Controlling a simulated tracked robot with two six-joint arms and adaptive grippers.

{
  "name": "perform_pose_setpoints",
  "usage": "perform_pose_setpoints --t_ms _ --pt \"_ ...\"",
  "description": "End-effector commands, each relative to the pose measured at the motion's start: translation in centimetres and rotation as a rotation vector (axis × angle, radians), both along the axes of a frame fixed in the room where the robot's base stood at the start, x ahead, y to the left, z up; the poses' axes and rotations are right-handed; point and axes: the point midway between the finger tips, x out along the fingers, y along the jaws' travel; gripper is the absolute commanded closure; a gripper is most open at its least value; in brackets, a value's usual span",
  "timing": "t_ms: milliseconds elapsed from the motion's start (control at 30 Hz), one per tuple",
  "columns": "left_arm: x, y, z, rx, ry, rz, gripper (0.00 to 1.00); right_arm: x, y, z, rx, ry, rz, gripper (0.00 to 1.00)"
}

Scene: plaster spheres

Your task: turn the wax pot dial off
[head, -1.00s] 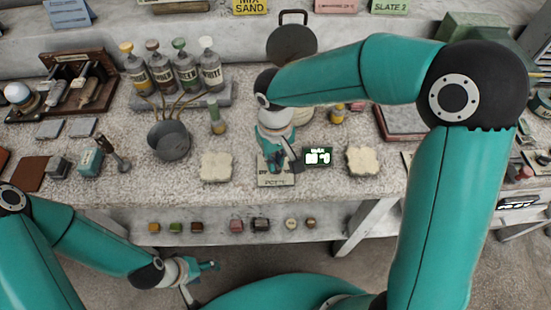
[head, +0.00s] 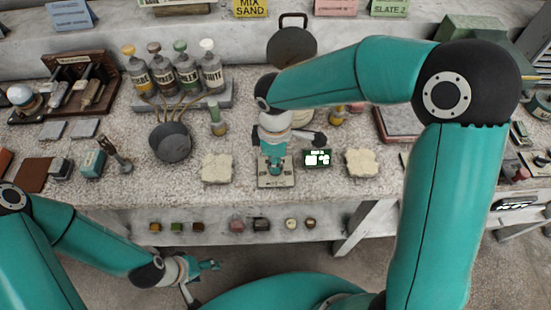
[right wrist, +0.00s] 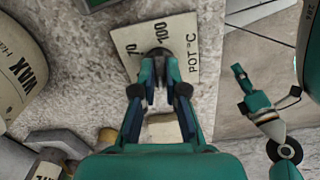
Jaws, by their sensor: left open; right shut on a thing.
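The wax pot dial is a small dark knob (right wrist: 159,53) on a pale plate (right wrist: 185,30) marked 70, 100 and POT °C. In the head view the plate (head: 264,183) lies near the bench's front edge, and my gripper covers the knob. My right gripper (right wrist: 159,72) points down and is shut on the knob; it also shows in the head view (head: 276,164). A rounded vessel lettered WAX (right wrist: 20,70) shows at the left of the right wrist view. My left gripper (head: 206,269) is open and empty, low in front of the bench.
A small lit display (head: 317,158) stands just right of the plate. Pale slabs (head: 216,167) (head: 362,162) lie on either side. A grey bowl (head: 171,142) and several bottles (head: 172,70) stand further left. A shelf (head: 180,236) with small blocks runs below the bench top.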

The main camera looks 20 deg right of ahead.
Motion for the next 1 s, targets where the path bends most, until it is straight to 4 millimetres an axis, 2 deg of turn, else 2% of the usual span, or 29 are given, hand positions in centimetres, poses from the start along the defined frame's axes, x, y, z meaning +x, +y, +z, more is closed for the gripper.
perform_pose_setpoints --t_ms 200,500,1000 --pt "0.0 0.0 0.7 0.000 0.000 0.000 0.38 0.2 0.0 0.3 0.002 -0.007 0.189 1.00" --pt "0.0 0.0 1.2 0.000 0.000 0.000 0.38 0.2 0.0 0.2 0.001 -0.009 0.373 1.00" --pt "0.0 0.0 1.4 0.000 0.000 0.000 0.38 0.3 0.0 0.2 0.001 -0.011 0.447 1.00"
